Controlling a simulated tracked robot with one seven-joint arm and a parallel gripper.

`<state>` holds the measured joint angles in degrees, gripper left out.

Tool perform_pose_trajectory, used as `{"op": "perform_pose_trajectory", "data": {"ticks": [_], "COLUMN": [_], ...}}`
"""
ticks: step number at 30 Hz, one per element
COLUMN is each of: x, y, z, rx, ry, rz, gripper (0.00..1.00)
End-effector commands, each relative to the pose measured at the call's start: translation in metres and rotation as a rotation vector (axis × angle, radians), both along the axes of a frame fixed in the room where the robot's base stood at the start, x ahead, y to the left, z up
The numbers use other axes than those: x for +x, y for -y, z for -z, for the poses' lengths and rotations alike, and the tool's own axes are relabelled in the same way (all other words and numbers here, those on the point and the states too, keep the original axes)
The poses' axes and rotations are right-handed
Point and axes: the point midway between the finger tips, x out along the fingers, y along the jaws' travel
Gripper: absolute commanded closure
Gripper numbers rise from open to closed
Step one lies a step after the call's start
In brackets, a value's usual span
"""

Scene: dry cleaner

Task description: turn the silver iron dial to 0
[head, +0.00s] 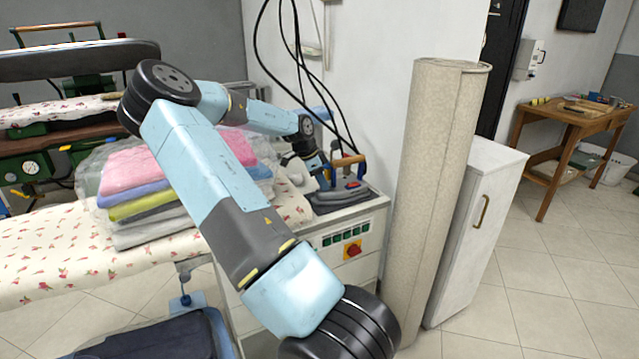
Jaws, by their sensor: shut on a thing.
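The silver iron (340,194) rests on the right end of the ironing unit. It has a dark body, an orange-and-blue handle (347,162) and a small red part on top. My gripper (323,178) is small and dark in this view. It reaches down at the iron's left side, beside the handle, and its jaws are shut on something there. The dial is hidden at the fingertips, so its setting cannot be read.
Folded towels in clear plastic (140,190) lie left of the iron on a floral ironing board (90,255). Black cables (300,80) hang above the iron. A rolled beige carpet (430,200) and white cabinet (480,230) stand right. A red switch (352,249) is on the unit's front.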

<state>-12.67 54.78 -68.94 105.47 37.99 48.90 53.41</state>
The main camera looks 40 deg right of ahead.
Motion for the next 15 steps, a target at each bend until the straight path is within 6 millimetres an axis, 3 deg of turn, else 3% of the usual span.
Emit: {"op": "perform_pose_trajectory", "data": {"ticks": [15], "x": [-0.0056], "y": [0.0053], "z": [-0.0023], "rx": [-0.004], "ry": [0.006], "rz": [-0.383], "gripper": [0.99]}}
